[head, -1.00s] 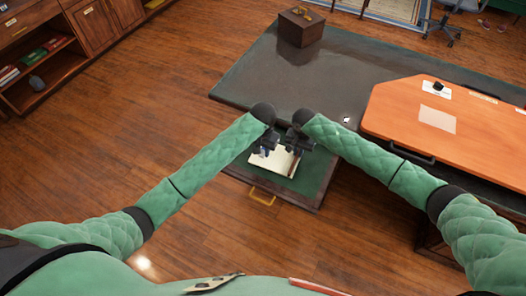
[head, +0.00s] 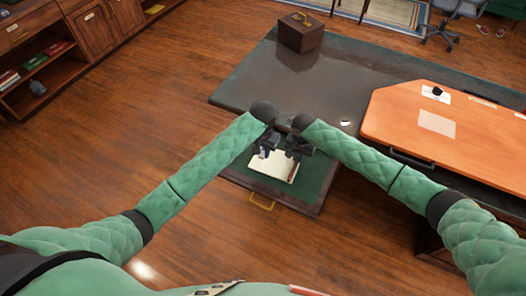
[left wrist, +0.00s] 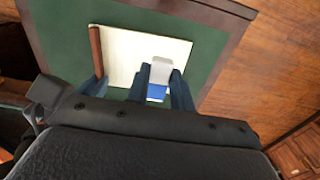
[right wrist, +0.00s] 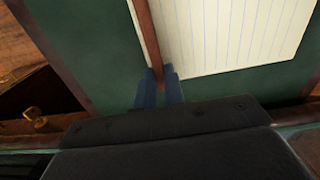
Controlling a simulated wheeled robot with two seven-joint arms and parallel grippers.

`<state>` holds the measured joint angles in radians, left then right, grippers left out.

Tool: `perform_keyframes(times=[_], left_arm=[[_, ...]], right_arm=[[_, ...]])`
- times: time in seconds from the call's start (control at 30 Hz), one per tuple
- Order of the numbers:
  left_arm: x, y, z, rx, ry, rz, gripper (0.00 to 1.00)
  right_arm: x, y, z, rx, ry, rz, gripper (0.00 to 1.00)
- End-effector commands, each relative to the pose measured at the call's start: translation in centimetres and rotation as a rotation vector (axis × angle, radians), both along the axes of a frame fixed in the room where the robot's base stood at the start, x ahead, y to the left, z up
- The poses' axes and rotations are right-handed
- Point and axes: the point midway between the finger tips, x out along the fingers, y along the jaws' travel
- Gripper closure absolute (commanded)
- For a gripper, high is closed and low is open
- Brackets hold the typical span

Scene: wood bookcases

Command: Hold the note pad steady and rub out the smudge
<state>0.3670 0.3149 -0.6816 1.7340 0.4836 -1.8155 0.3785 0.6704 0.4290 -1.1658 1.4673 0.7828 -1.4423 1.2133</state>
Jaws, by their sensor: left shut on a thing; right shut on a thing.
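The note pad (head: 273,168) is a cream ruled pad with a brown strip along one edge. It lies flat on a green surface. It also shows in the left wrist view (left wrist: 125,55) and right wrist view (right wrist: 235,35). My left gripper (head: 264,154) is shut on a white eraser with a blue sleeve (left wrist: 160,74), which is over the pad's edge near the sleeve's side. Whether it touches the paper I cannot tell. My right gripper (right wrist: 160,76) is shut on the pad's brown strip (right wrist: 148,35). No smudge is discernible; the eraser and fingers hide part of the page.
The green surface (head: 312,180) has a dark wooden rim and a brass handle (head: 262,201) at its front. Behind it is a dark desk top (head: 250,80) with a brown box (head: 301,36). An orange-brown desk top (head: 470,130) stands at the right.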

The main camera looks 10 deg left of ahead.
Motion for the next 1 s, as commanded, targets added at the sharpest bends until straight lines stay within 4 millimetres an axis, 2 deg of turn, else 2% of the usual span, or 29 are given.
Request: perform_keyframes(times=[0.13,0.17,0.2,0.3,0.67,0.77,1.0], left_arm=[[0.0,0.0,0.0,0.0,0.0,0.0,0.95],[0.0,0.0,0.0,0.0,0.0,0.0,0.95],[0.0,0.0,0.0,0.0,0.0,0.0,0.95],[0.0,0.0,0.0,0.0,-0.001,0.0,0.95],[0.0,0.0,0.0,0.0,-0.001,0.0,0.95],[0.0,0.0,0.0,0.0,-0.001,0.0,0.95],[0.0,0.0,0.0,0.0,-0.001,0.0,0.95]], right_arm=[[0.0,0.0,0.0,0.0,0.0,0.0,1.0],[0.0,0.0,0.0,0.0,0.0,0.0,0.88],[0.0,0.0,0.0,0.0,0.0,0.0,0.8],[0.0,0.0,0.0,0.0,0.0,0.0,0.64],[0.0,0.0,0.4,0.0,0.0,0.0,0.64],[0.0,0.0,1.4,0.001,0.0,0.0,0.64],[0.0,0.0,5.9,0.002,-0.002,0.0,0.64]])
